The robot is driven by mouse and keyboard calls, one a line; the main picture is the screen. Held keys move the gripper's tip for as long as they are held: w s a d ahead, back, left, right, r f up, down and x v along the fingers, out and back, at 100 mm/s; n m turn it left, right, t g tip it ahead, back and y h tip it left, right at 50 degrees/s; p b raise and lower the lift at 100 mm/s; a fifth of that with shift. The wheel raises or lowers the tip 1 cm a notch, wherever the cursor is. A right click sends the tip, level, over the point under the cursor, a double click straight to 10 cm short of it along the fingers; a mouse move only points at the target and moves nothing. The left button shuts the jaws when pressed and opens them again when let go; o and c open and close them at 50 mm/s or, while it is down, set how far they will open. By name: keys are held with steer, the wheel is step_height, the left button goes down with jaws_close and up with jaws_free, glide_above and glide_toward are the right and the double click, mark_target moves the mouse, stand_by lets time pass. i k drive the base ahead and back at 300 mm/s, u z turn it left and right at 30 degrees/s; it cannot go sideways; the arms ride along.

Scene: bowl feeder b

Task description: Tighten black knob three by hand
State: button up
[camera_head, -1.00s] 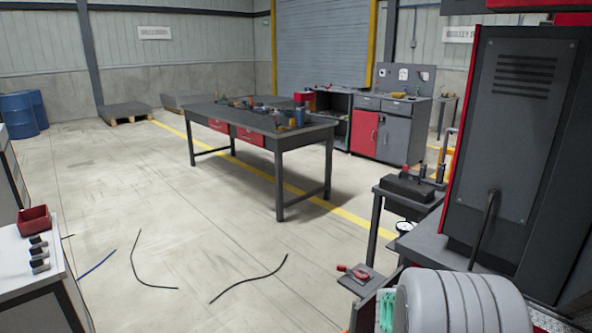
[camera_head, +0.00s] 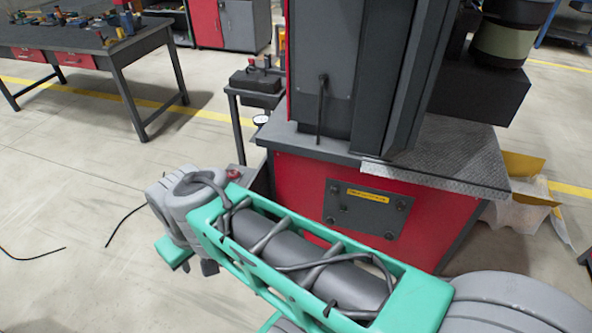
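A dark grey panel (camera_head: 365,212) with a yellow label is set in the red front of the machine base. Small dark round knobs sit near its corners, such as the upper left knob (camera_head: 334,187) and the upper right knob (camera_head: 401,205). No numbers are readable, so I cannot tell which is knob three. My green and grey arm crosses the foreground, below and in front of the panel. I cannot make out my gripper's fingers in this view.
A machine base (camera_head: 290,175) with a treadplate ledge (camera_head: 440,160) stands at centre. A small stand (camera_head: 240,120) is to its left, and a workbench (camera_head: 95,50) is farther left. Dark cables (camera_head: 125,222) lie on the floor. An open cardboard box (camera_head: 525,190) lies at the right.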

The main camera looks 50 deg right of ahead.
mark_target(334, 191)
steer(key=u, duration=1.6)
steer(key=k, duration=1.5)
steer(key=z, duration=2.4)
steer(key=i, duration=0.5)
steer(key=u, duration=0.05)
